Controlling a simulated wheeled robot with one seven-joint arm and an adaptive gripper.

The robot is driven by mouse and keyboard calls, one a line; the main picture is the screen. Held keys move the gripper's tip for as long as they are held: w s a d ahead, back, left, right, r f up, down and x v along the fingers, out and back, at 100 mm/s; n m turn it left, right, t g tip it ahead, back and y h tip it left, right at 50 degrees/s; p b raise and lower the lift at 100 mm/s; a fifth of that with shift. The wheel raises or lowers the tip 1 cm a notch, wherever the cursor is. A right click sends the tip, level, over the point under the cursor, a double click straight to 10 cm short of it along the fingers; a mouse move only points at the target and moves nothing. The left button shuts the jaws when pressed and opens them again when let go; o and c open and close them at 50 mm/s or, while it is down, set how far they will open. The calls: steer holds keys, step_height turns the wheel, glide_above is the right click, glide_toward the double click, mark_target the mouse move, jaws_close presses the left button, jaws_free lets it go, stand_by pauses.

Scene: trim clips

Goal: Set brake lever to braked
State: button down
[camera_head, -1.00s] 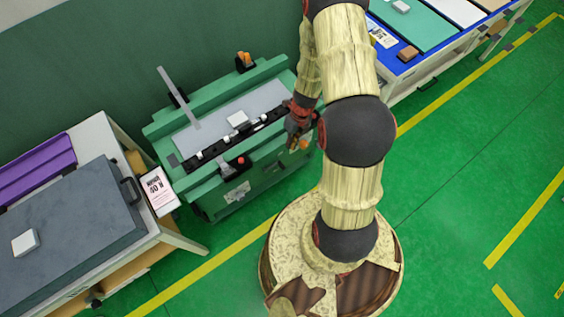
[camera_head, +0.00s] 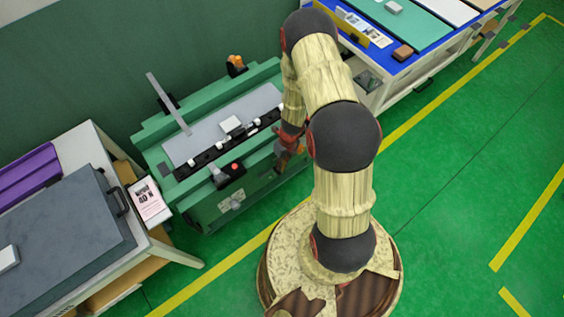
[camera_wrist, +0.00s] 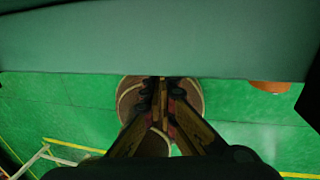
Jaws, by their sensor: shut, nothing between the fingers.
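The green machine (camera_head: 153,158) stands at the wall, its top carrying a grey plate. A long grey lever (camera_head: 166,100) sticks up at its back left. A small black box with a red button (camera_head: 235,166) and a short grey handle (camera_head: 217,176) sits at its front edge. I cannot tell which part is the brake lever. My gripper (camera_head: 284,160) is shut and empty, low at the machine's front right. In the wrist view my gripper (camera_wrist: 161,84) points at a green panel (camera_wrist: 150,40). A rounded orange part (camera_wrist: 268,87) shows under that panel's edge, right of the fingers.
A table with a dark grey slab (camera_head: 60,225) and a sign card (camera_head: 149,201) stands at the left. A blue-topped table (camera_head: 378,66) stands at the back right. Green floor with yellow lines is clear at the right.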

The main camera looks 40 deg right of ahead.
steer(key=shift+a+f, duration=0.1)
steer(key=shift+f, duration=0.3)
steer(key=shift+d+f, duration=0.25)
steer(key=shift+f, duration=0.3)
steer(key=shift+r, duration=0.1)
steer(key=shift+r+p, duration=0.7)
steer(key=shift+p, duration=0.25)
steer(key=shift+r, duration=0.1)
